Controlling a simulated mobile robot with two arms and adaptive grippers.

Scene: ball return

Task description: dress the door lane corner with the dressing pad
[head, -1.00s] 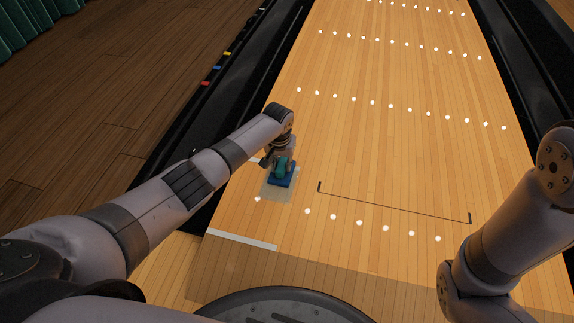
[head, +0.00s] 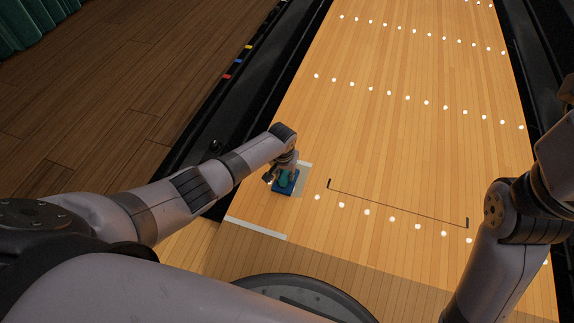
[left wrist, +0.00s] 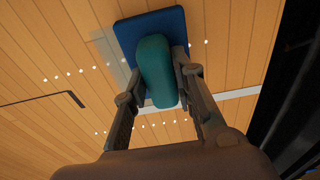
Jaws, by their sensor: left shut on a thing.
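The dressing pad (head: 284,188) has a flat blue base and a rounded teal handle. It is on or just above the lane's near left corner. In the left wrist view the pad (left wrist: 128,36) fills the top middle, with its teal handle (left wrist: 156,72) between the fingers. My left gripper (head: 283,174) is shut on this handle; it also shows in the left wrist view (left wrist: 160,86). A dull greyish patch (head: 303,183) shows on the boards just right of the pad. The pad hides the boards under it. My right gripper is out of view; only its arm shows at right.
A white strip (head: 257,229) lies in front of the pad and a short pale one (head: 305,165) behind it. A black bracket line (head: 395,205) and rows of white dots mark the open lane to the right. A dark gutter (head: 232,130) runs along the left.

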